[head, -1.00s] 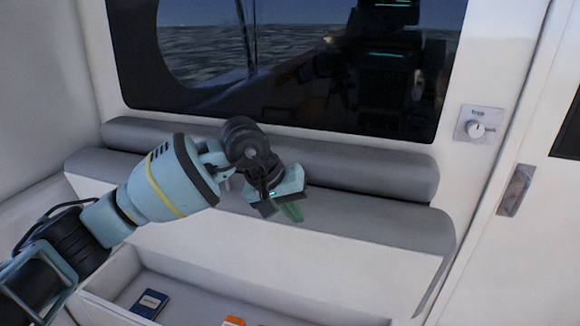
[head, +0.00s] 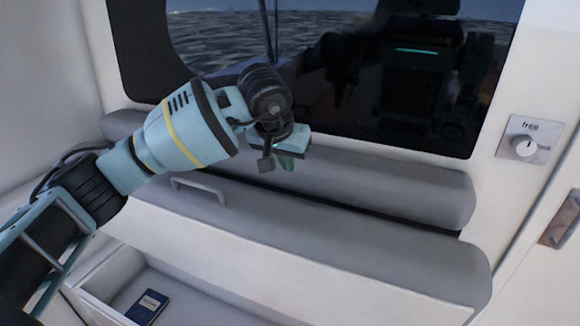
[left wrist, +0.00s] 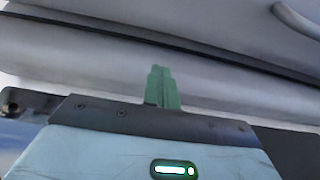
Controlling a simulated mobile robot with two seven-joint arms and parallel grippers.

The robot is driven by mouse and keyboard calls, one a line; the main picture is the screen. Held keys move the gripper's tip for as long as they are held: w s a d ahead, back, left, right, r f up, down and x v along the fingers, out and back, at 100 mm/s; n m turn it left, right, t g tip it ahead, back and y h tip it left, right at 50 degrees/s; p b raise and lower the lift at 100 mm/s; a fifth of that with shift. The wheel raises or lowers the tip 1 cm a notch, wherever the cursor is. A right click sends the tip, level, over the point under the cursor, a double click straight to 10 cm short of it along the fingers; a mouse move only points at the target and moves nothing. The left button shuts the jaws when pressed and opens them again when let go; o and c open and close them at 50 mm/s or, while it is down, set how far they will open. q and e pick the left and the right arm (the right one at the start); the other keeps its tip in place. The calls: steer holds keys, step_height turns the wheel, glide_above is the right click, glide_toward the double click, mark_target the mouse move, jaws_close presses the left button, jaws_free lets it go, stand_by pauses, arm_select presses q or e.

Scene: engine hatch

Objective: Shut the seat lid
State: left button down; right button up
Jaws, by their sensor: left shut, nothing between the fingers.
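The seat lid (head: 340,240) is a long grey padded panel with a pale front face and a grey handle (head: 200,188). In the head view it stands raised and tilted above the open seat box (head: 97,278). My left gripper (head: 286,161) is shut and empty, its green fingertips above the lid's back part, in front of the grey backrest (head: 400,185). Whether it touches the lid or backrest cannot be told. The left wrist view shows the closed green fingers (left wrist: 162,88) against grey padding, with a dark gap behind. My right gripper is out of view.
A dark blue book (head: 148,306) lies in the seat box. A dark window (head: 330,80) is behind the backrest. A white knob panel marked "free" (head: 527,146) is on the wall at right. Open space lies in front of the lid.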

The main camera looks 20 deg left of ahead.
arm_select(q)
steer(key=x, duration=0.9)
steer(key=shift+w+r, duration=0.1)
steer(key=shift+w, duration=0.05)
